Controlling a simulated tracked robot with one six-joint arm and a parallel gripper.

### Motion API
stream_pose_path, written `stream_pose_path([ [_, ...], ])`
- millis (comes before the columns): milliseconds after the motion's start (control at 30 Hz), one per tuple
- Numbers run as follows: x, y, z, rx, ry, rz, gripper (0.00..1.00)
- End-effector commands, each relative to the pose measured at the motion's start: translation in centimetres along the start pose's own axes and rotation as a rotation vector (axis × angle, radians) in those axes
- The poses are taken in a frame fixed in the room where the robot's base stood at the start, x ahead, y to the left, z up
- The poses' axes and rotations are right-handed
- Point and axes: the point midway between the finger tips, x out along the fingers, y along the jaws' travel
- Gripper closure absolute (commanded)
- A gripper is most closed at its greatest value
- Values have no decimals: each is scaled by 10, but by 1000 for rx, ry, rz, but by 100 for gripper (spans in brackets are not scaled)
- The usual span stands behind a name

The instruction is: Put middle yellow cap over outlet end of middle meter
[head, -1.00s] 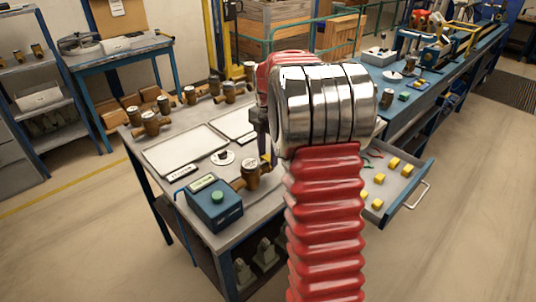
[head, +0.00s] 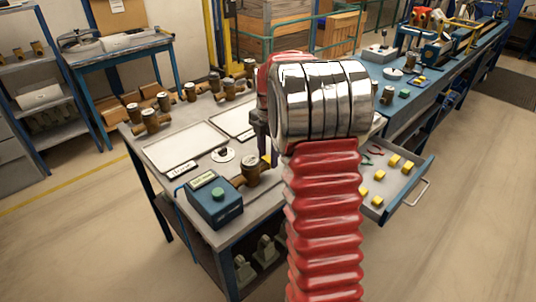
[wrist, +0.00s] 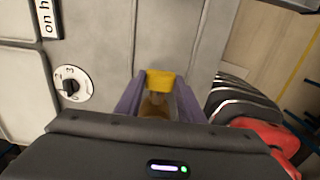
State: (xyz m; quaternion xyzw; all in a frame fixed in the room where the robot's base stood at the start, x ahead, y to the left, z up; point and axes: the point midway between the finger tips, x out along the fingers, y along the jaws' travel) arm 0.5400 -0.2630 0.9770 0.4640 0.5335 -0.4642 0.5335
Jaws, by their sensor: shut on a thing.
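My gripper (wrist: 160,88) is shut on a yellow cap (wrist: 161,79), which sits between the purple-grey fingers in the wrist view. A brown, rounded brass part (wrist: 155,107) shows just behind the cap between the fingers. In the head view my gripper (head: 264,147) points down beside a brass meter (head: 251,169) on the near part of the bench. A bit of yellow shows at the fingertips, close to the meter's right end. My arm hides much of that end, so I cannot tell whether the cap is on it.
An open drawer (head: 412,187) at the right holds several more yellow caps (head: 394,160). A teal box with a green button (head: 217,195) stands left of the meter. A round dial (head: 223,155) and flat trays (head: 185,147) lie behind. Several other meters (head: 150,120) stand along the far edge.

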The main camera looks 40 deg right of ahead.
Motion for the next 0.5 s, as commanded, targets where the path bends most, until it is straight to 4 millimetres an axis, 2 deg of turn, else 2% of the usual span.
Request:
stream_pose_path([
  [267,0,0,0,0,0,0,78],
  [300,0,0,0,0,0,0,62],
  [500,0,0,0,0,0,0,48],
])
